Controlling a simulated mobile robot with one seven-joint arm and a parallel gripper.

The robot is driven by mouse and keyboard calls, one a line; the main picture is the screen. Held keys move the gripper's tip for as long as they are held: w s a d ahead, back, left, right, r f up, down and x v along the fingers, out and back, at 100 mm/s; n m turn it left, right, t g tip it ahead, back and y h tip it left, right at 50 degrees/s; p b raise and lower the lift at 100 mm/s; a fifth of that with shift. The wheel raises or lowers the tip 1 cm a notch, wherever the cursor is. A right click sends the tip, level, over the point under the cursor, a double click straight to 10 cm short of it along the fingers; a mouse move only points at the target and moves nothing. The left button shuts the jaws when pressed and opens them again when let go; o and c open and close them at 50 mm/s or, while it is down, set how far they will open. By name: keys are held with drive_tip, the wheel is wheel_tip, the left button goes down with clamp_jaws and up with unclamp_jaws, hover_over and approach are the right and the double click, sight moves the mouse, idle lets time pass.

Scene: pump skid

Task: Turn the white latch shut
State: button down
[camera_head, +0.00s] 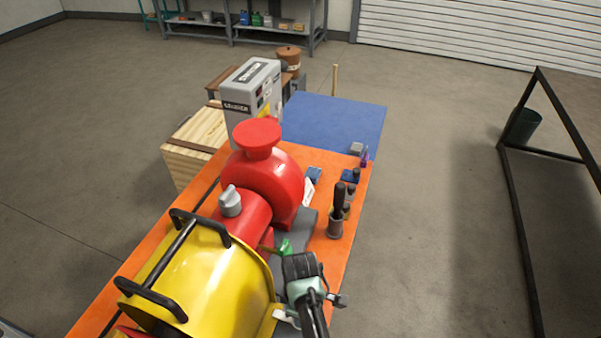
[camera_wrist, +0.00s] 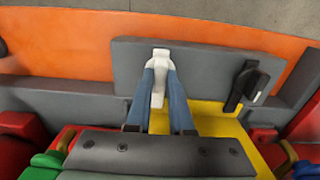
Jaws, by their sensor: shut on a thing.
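The white latch (camera_wrist: 160,62) shows in the wrist view, on a grey plate (camera_wrist: 205,65) near the top middle. In the head view my gripper is at the bottom, beside the yellow guard, and I cannot make out the latch clearly there.
A black latch (camera_wrist: 243,86) sits on the same plate, right of my fingers. A yellow guard (camera_head: 205,285) and red pump (camera_head: 270,185) stand left of my arm. A holder with black-handled tools (camera_head: 337,220) stands on the orange skid.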

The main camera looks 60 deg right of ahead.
drive_tip(key=shift+w, duration=0.1)
idle(0.3)
drive_tip(key=c, duration=0.8)
unclamp_jaws()
wheel_tip(320, 180, up, 13)
drive_tip(key=b, duration=0.1)
drive_tip(key=shift+b, duration=0.3)
